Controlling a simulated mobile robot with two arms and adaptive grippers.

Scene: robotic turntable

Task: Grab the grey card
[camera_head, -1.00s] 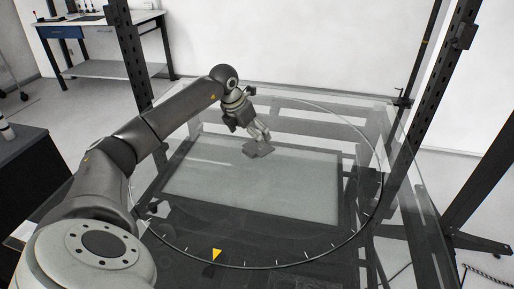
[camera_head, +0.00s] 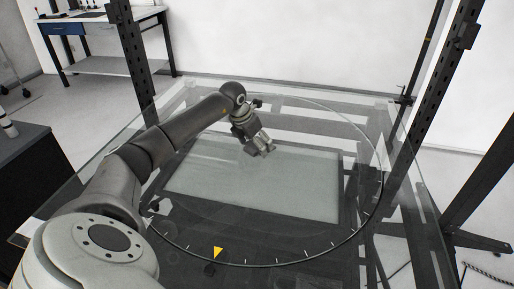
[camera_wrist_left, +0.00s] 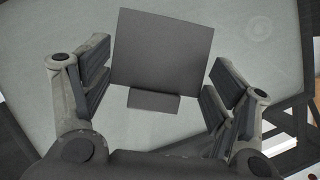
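The grey card (camera_wrist_left: 161,48) is a dark grey rectangle with a small block-like foot (camera_wrist_left: 153,101) at its lower edge, in the upper middle of the left wrist view. My left gripper (camera_wrist_left: 160,78) is open, with one finger pad on each side of the card and a gap to both. In the head view my left gripper (camera_head: 261,147) reaches down over the turntable. There it covers the card, which I cannot tell apart from the fingers. My right gripper is in neither view.
The round glass turntable (camera_head: 190,249) has a tick-marked rim and a yellow triangle marker (camera_head: 218,253). A pale rectangular panel (camera_head: 300,185) shows beneath it. Dark upright posts (camera_head: 414,120) stand around the table. The glass right of my gripper is clear.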

